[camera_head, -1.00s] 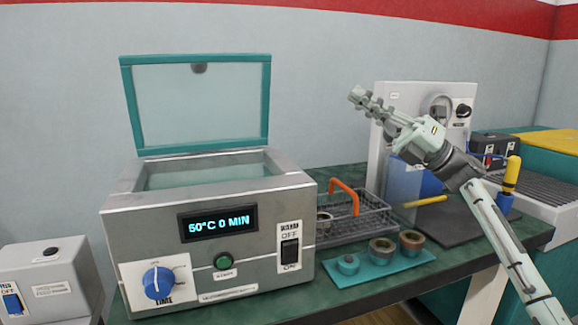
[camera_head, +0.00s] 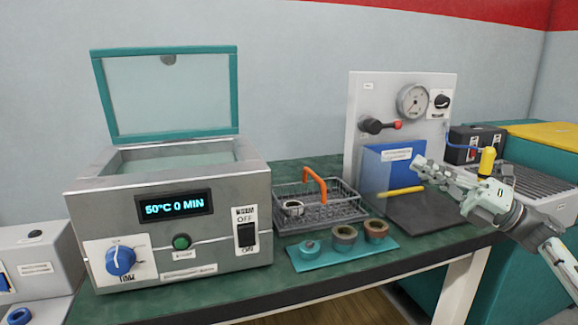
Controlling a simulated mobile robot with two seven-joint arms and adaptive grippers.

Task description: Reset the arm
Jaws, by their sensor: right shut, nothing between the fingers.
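My right gripper (camera_head: 436,171) is shut and empty. It hangs in the air at the right, its fingers pointing left, in front of the blue block (camera_head: 386,165) and the dark mat (camera_head: 440,212). My right arm comes in from the right edge of the picture. My left gripper is not in view.
A grey water bath (camera_head: 215,262) with its teal-framed lid (camera_head: 122,135) raised stands at the left, its display reading 50°C 0 MIN. A wire basket (camera_head: 345,212) with an orange handle and a teal tray (camera_head: 318,262) with three rings stand mid-table. A gauge panel (camera_head: 366,95) stands behind.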

